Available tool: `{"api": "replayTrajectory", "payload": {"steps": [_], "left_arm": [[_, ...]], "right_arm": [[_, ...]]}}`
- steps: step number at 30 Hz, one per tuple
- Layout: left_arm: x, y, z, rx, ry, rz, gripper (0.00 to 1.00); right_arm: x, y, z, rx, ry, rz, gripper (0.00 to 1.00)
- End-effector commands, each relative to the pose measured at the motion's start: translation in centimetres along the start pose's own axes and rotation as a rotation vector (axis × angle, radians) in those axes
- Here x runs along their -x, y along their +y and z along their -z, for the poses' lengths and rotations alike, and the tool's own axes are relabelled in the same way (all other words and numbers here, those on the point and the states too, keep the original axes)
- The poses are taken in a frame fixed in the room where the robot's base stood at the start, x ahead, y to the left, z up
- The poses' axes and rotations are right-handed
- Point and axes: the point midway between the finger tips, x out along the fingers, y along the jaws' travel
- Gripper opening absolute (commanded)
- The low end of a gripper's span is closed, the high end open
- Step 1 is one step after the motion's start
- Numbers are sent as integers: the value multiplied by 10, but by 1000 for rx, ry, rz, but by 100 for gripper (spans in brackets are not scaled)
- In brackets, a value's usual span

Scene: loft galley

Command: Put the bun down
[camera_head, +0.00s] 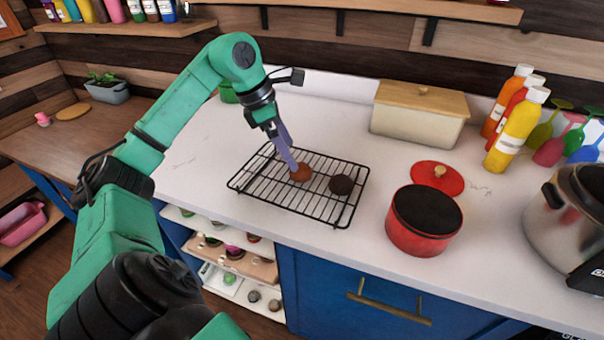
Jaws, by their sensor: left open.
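A brown bun (301,173) rests on the black wire cooling rack (272,198) on the white counter. A second, darker round item (341,184) sits on the rack to its right. My left gripper (293,168) points down at the brown bun, with its purple fingers at the bun's upper left side. The fingers are open, and part of the bun is hidden behind them. My right gripper does not show.
A red pot (424,222) stands right of the rack, with its red lid (437,178) behind it. A cream bread box (418,114), sauce bottles (516,130) and a steel cooker (570,215) stand farther right. The counter left of the rack is clear.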

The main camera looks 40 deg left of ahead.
Motion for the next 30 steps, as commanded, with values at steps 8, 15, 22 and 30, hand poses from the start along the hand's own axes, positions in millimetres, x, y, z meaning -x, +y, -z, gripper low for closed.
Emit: {"api": "replayTrajectory", "payload": {"steps": [8, 15, 22, 30], "left_arm": [[-43, -1, 0, 2, -3, 5, 100], [-58, 0, 1, 1, -2, -2, 100], [-58, 0, 1, 1, -3, -1, 35], [-57, 0, 1, 1, -3, -1, 4]], "right_arm": [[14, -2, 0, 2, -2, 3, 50], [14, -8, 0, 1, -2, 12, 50], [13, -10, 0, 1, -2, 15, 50], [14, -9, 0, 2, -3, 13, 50]]}}
